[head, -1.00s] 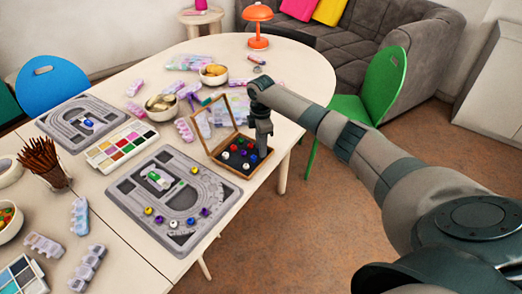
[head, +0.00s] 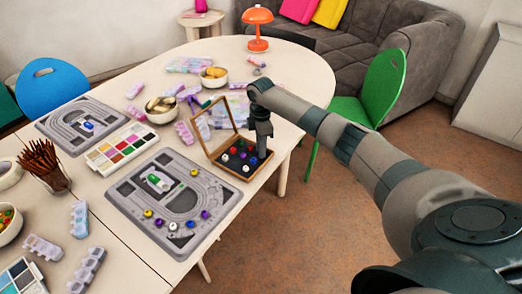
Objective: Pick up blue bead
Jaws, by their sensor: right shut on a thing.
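My right gripper (head: 261,153) reaches straight down into the right side of an open wooden bead box (head: 243,177). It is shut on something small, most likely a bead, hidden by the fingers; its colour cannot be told. Red, white, purple and dark beads (head: 242,156) lie in the box's dark compartments beside the fingers. A blue-looking bead (head: 190,223) sits on the near grey bead board (head: 120,190), with yellow, white and purple beads around it. My left gripper is not in view.
The box's raised lid (head: 214,122) stands on its left. A paint palette (head: 121,148), a second grey board (head: 56,124), bowls and pale plastic pieces crowd the table to the left. The table's right edge is close to the box. A green chair (head: 385,85) stands beyond it.

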